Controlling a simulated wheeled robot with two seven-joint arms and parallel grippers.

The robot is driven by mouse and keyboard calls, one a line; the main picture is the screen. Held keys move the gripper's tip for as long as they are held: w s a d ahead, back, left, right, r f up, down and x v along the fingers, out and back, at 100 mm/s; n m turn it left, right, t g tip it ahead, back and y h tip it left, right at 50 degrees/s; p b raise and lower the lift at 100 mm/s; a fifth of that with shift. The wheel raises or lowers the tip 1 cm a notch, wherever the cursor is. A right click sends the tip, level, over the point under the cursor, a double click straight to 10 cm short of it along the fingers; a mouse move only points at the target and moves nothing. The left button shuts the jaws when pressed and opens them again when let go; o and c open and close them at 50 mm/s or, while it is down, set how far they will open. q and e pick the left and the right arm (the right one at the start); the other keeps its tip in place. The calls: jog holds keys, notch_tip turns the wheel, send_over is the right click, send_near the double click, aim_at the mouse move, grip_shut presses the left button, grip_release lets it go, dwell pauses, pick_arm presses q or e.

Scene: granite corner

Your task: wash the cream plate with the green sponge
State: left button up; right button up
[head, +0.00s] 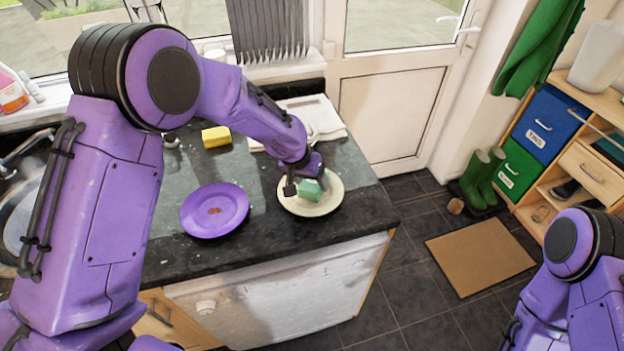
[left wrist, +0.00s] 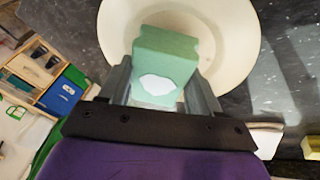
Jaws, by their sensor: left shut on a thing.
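The cream plate (head: 326,204) lies on the dark granite counter near its front right corner. My left gripper (head: 305,183) is over the plate and shut on the green sponge (head: 309,192). In the left wrist view the green sponge (left wrist: 163,57) sits between the two fingers, with a white patch on its near side. The cream plate (left wrist: 237,45) shows behind and around it there. I cannot tell whether the sponge touches the plate. My right arm shows at the lower right of the head view, but its gripper is out of view.
A purple plate (head: 214,210) with a brown stain lies left of the cream plate. A yellow sponge (head: 216,137) and a white cloth (head: 322,118) lie further back. The sink (head: 22,215) is at the left. The counter's front edge is close to both plates.

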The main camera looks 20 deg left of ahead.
pick_arm(q)
jog(key=shift+f, duration=0.4)
